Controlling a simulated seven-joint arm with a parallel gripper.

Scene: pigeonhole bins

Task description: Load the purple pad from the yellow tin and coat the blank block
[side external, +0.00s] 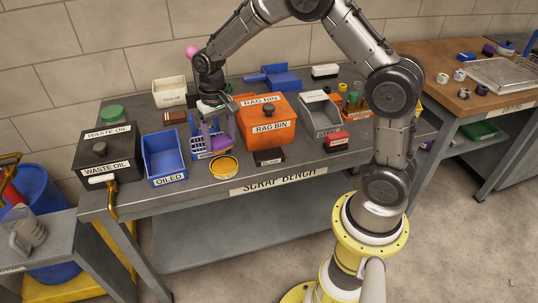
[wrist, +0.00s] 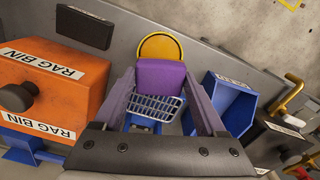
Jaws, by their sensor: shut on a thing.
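My gripper (side external: 212,112) points down over the middle of the bench, and its fingers also show in the wrist view (wrist: 160,92). It is shut on the purple pad (wrist: 160,77), which sits between the fingertips. The yellow tin (side external: 223,168) stands on the bench just in front of the blue rack. In the wrist view the tin (wrist: 160,41) shows beyond the pad, which hides part of it. A dark block (side external: 269,156) with a small label, seemingly the blank block, lies right of the tin, before the rag bin. It also shows in the wrist view (wrist: 84,27).
A blue rack with a pale grid (side external: 198,142) is under my gripper. The orange rag bin (side external: 267,122) stands close to the right. The blue oiled bin (side external: 163,157) and black waste oil box (side external: 103,160) stand left.

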